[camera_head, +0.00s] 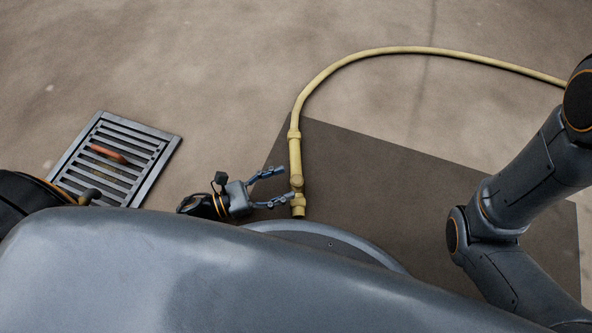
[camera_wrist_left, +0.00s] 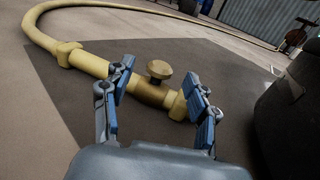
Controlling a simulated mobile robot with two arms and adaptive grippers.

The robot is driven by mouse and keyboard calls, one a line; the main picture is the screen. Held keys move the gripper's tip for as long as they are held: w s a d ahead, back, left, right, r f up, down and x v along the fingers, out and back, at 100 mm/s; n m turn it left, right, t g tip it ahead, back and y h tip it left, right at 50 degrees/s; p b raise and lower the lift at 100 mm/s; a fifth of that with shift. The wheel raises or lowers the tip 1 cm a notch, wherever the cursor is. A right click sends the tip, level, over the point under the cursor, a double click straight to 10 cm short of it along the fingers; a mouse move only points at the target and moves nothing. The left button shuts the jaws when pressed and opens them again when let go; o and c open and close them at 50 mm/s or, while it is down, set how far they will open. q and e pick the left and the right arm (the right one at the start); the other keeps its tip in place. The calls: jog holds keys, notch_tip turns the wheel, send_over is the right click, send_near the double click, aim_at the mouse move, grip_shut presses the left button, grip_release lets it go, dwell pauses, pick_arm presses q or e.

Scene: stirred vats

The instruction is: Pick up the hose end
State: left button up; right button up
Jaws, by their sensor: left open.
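The yellow hose end (camera_head: 296,160) lies on a dark floor patch in the head view, its nozzle pointing toward my body. In the left wrist view the hose end (camera_wrist_left: 92,65) runs across the middle, with a round brass-coloured knob (camera_wrist_left: 158,70) on its upper side. My left gripper (camera_head: 281,184) is open, coming from the left, with its fingertips close to the hose end near the knob. In the left wrist view the open fingers (camera_wrist_left: 157,86) show on either side of the fitting; whether they touch it I cannot tell. My right gripper is not in view.
The yellow hose (camera_head: 400,50) curves away to the upper right. The dark floor patch (camera_head: 400,190) is otherwise clear. A corrugated wall (camera_wrist_left: 262,18) stands far back.

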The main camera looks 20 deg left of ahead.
aim_at(295, 180)
pick_arm(q)
jog(key=b+x, duration=0.2)
jog(key=x, duration=0.1)
jog(key=shift+w+d+f, duration=0.15)
jog(key=shift+d, duration=0.2)
jog(key=shift+w+d, duration=0.15)
jog(key=shift+d, duration=0.05)
grip_shut()
